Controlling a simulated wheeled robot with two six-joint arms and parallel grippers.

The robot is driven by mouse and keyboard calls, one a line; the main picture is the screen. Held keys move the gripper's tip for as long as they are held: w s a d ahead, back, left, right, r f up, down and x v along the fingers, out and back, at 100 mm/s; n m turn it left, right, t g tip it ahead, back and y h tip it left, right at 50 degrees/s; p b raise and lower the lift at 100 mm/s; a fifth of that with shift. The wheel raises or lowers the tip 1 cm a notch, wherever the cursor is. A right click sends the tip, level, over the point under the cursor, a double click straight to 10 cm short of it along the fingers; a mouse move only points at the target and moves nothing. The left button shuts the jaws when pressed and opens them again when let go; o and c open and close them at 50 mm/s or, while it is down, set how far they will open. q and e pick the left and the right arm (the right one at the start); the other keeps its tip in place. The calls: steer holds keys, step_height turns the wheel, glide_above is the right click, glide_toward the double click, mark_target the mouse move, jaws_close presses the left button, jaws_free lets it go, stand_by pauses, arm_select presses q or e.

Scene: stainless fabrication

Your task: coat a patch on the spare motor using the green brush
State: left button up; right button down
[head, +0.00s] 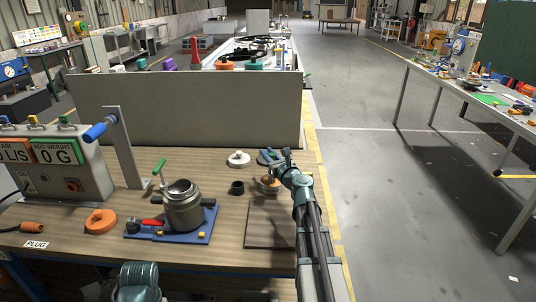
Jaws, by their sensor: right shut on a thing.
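My right gripper (274,158) is at the far right part of the wooden bench, above and just beyond a small round bowl (268,187). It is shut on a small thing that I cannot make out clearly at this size.
A grey box with displays (62,172) and a post with a blue handle (96,132) stand at the left. An orange disc (100,221), a white disc (239,158), a black cup (237,188) and a dark mat (268,228) lie on the bench. A grey panel (190,112) closes its back.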

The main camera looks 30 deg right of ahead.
steer(key=shift+f+b, duration=0.3)
steer(key=shift+f, duration=0.05)
stand_by(1.1)
step_height(320, 180, up, 7)
steer(key=p, duration=0.7)
stand_by(0.6)
